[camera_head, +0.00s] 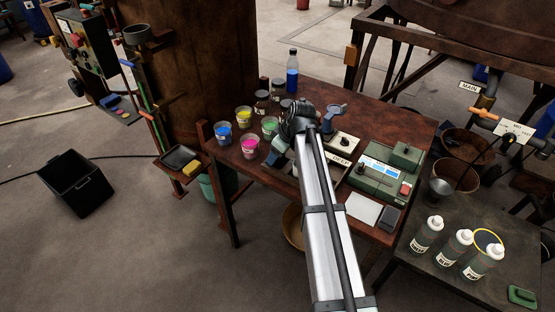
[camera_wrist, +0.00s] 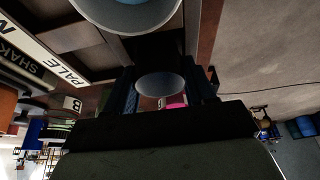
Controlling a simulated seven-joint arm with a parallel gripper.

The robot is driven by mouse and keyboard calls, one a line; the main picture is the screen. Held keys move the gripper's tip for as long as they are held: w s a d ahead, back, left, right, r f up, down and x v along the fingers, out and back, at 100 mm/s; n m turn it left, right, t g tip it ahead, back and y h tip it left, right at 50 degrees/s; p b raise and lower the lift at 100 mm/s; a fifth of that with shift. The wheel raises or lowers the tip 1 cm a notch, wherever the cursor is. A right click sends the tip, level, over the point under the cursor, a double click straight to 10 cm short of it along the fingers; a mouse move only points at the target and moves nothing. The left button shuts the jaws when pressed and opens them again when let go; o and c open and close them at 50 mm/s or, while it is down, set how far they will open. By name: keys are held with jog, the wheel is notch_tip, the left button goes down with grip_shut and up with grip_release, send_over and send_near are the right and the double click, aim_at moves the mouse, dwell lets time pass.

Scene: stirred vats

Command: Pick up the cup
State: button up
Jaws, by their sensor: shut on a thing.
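My gripper (camera_wrist: 168,90) has its dark fingers either side of a pale grey round cup (camera_wrist: 160,84) and is shut on it. Only the cup's oval face shows between the fingers; its other sides are hidden. In the head view my gripper's dark end (camera_head: 300,118) is over the brown table, and the arm hides what it holds. Clear cups with blue (camera_head: 223,132), yellow (camera_head: 244,117), green (camera_head: 270,127) and pink (camera_head: 250,146) contents stand to its left. A larger pale vessel with blue inside (camera_wrist: 125,12) shows at the top of the wrist view, apart from the held cup.
A bottle of blue liquid (camera_head: 292,72) and dark jars (camera_head: 262,102) stand at the back. A green device (camera_head: 378,178) and a white pad (camera_head: 363,209) lie to the right. White-capped bottles (camera_head: 428,234) stand on a lower table. A black bin (camera_head: 75,184) is on the floor.

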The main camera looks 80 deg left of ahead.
jog(key=c, duration=0.3)
notch_tip(320, 180, up, 9)
jog(key=w+a+r, duration=0.1)
jog(key=w+a, duration=0.2)
jog(key=w, duration=0.4)
jog(key=w+a+r+m, duration=0.1)
jog(key=w+a, duration=0.3)
jog(key=w, duration=0.3)
jog(key=shift+r+m, duration=0.3)
jog(key=shift+r, duration=0.05)
jog(key=shift+n, duration=0.5)
jog(key=w+a, duration=0.2)
jog(key=w+a+r, duration=0.1)
jog(key=w+a, duration=0.2)
jog(key=shift+a+r, duration=0.15)
jog(key=shift+a, duration=0.1)
jog(key=n+h, duration=0.1)
jog(key=n, duration=0.2)
jog(key=a+r+n+h, duration=0.1)
jog(key=n, duration=0.2)
jog(key=n+g+h, duration=0.1)
jog(key=n, duration=0.2)
jog(key=shift+a+r+n, duration=0.15)
jog(key=shift+a+n, duration=0.1)
jog(key=shift+n, duration=0.05)
